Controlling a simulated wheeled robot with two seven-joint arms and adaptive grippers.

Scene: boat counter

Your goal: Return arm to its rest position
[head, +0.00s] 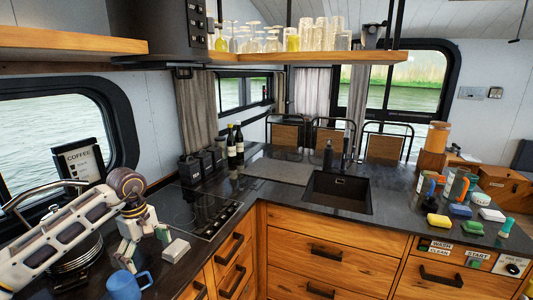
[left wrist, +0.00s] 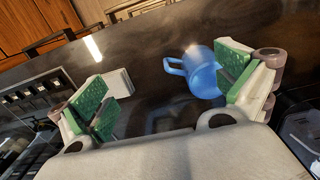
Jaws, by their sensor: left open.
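My left gripper (head: 144,248) reaches in from the left in the head view, above the dark counter between the blue mug and a small white block. In the left wrist view its two green-padded fingers (left wrist: 168,98) stand wide apart with nothing between the pads. The blue mug (head: 124,284) is on the counter just below the gripper; in the left wrist view the mug (left wrist: 203,73) appears beyond the right finger. The white block (head: 176,250) lies right of the gripper, and it also shows near the left finger (left wrist: 117,84). My right gripper is not in view.
A cooktop (head: 195,209) lies behind the gripper. A wooden shelf (head: 300,58) with glasses hangs above. The sink (head: 338,192) is at the centre; sponges (head: 438,220) and bottles stand on the right counter.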

